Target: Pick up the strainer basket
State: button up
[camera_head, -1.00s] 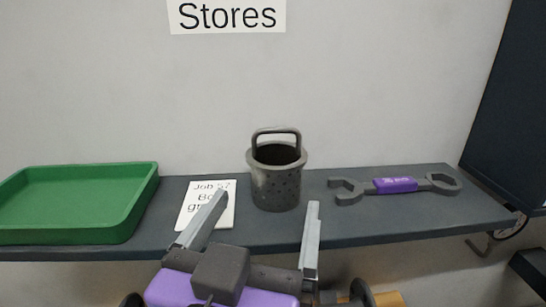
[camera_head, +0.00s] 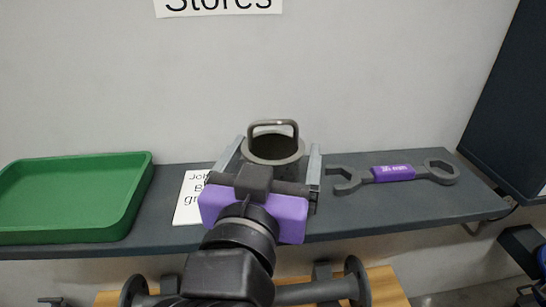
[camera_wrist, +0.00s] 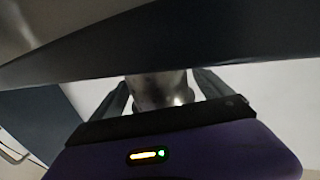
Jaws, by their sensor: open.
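The strainer basket (camera_head: 274,148) is a dark grey perforated cup with a rim and an upright loop handle. It stands on the shelf, and my gripper hides its lower part in the head view. My gripper (camera_head: 272,152) is open, with one finger on each side of the basket; I cannot tell whether either finger touches it. In the wrist view, part of the basket (camera_wrist: 160,90) shows between the two dark fingers, partly covered by a dark band across the picture.
The dark grey shelf (camera_head: 400,208) carries a green tray (camera_head: 70,200) at left, a white job card (camera_head: 188,200) beside my gripper, and a spanner with a purple grip (camera_head: 393,173) at right. A wall stands behind. A dark cabinet (camera_head: 510,110) is at far right.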

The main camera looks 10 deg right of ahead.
jog(key=c, duration=1.6)
jog(key=shift+o, duration=0.2)
jog(key=shift+r, duration=0.1)
